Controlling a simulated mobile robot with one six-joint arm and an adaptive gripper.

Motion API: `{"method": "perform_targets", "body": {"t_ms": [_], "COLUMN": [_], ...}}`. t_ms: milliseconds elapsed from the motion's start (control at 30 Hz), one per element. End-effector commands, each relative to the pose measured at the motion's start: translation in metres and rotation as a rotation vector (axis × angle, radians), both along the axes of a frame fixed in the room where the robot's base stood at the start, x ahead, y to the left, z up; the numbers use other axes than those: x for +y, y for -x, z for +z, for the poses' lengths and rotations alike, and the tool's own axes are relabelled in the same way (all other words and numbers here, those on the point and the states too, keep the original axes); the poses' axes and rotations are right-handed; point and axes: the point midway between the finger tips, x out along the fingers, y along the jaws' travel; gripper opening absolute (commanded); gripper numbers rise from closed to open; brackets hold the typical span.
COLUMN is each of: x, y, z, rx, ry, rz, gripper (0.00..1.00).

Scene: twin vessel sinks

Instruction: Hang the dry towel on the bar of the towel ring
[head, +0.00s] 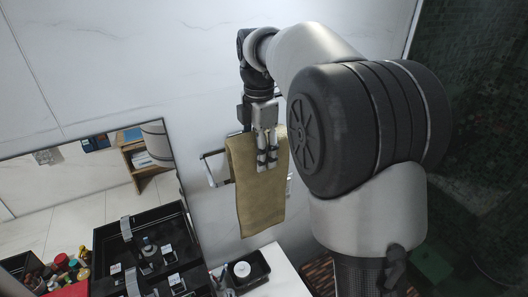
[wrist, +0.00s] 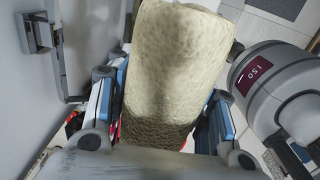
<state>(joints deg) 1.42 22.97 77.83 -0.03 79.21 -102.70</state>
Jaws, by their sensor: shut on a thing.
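The dry towel (head: 257,203) is mustard-tan and hangs upright against the white wall in the head view. My gripper (head: 267,160) points down and is shut on its upper part. The wrist view shows the towel (wrist: 175,65) as a pale, thick fold between the blue-sided fingers. The metal towel ring (head: 211,167) is on the wall, sticking out left of the towel, with a bit showing at its right. Its square mount (wrist: 38,33) and a bar are at the left in the wrist view. The towel hides the middle of the bar, so I cannot tell whether it lies over it or in front.
A mirror (head: 60,172) stands on the left. A dark tray (head: 252,283) with a white round thing sits on the white counter under the towel. My arm fills the right of the head view.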

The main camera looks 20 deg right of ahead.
Motion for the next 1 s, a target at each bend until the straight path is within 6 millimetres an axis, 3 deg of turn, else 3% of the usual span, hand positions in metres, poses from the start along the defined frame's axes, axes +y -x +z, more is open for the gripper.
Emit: {"method": "perform_targets", "body": {"t_ms": [633, 1000], "x": [0.010, 0.010], "y": [-0.052, -0.051], "z": [0.002, -0.032], "rx": [0.000, 0.000], "ry": [0.000, 0.000], "rz": [0.000, 0.000], "gripper": [0.01, 0.01]}}
